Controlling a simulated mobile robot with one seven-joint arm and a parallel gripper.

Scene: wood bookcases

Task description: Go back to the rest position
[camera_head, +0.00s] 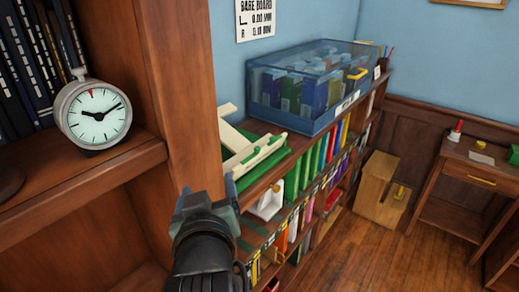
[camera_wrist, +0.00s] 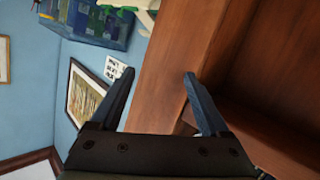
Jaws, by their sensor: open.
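My gripper (camera_head: 207,190) is at the lower middle of the head view, in front of the low bookcase and beside the tall bookcase's side panel. In the wrist view my gripper (camera_wrist: 158,88) shows two blue-grey fingers spread wide apart. Nothing is between them except the wooden panel in the background. The gripper is open and empty. My dark forearm runs up from the bottom edge of the head view. No other object is named by the task.
The tall bookcase (camera_head: 170,90) stands close on the left, with a round clock (camera_head: 94,114) on its shelf. The low bookcase (camera_head: 265,187) carries a blue transparent bin (camera_head: 310,85) and a cream-and-green rack (camera_head: 250,155). Open floor (camera_head: 350,250) lies to the right, before a desk (camera_head: 470,170).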

